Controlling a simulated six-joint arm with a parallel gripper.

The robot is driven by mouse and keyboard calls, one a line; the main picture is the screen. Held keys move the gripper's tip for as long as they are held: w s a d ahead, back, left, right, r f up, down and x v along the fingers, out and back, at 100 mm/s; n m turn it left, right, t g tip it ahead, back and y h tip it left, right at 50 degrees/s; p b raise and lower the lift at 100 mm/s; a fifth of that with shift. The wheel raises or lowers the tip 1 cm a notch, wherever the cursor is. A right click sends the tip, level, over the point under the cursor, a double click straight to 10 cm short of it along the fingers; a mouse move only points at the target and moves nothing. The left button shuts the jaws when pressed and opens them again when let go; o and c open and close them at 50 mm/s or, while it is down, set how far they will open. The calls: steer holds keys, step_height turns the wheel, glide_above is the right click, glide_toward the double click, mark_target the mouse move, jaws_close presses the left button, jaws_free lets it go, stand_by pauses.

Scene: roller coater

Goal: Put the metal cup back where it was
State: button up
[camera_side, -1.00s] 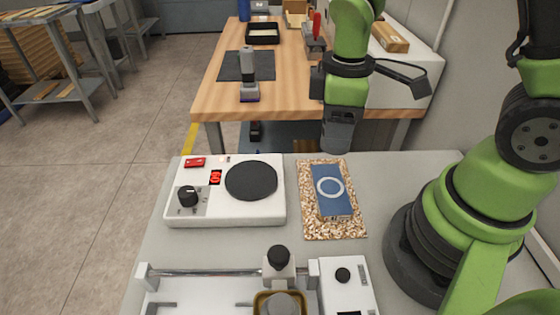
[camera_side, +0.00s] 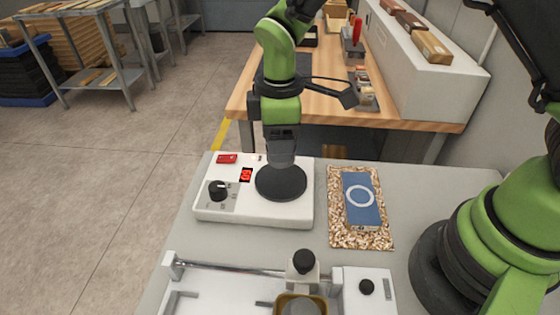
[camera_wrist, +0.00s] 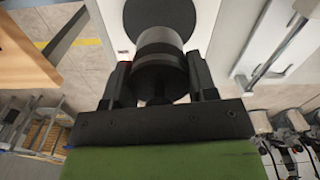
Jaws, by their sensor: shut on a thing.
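The metal cup (camera_side: 281,155) is a small grey cylinder, upright under my gripper (camera_side: 281,136) in the side view. It hangs over the round dark plate (camera_side: 281,184) of a white hotplate (camera_side: 240,210). I cannot tell whether the cup touches the plate. In the wrist view the cup (camera_wrist: 160,42) sits between the two fingers of my gripper (camera_wrist: 159,68), which is shut on it. The dark plate (camera_wrist: 165,14) shows just beyond the cup. The fingers hide part of the cup.
A blue book-like block (camera_side: 362,200) with a white ring lies on a speckled board (camera_side: 343,235) right of the hotplate. The roller coater (camera_side: 215,266) with a black knob stands in front. A wooden table (camera_side: 240,100) is behind. Open grey bench lies between hotplate and coater.

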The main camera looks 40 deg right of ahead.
steer(key=shift+f, duration=2.35)
steer(key=shift+f, duration=0.15)
steer(key=o, duration=1.1)
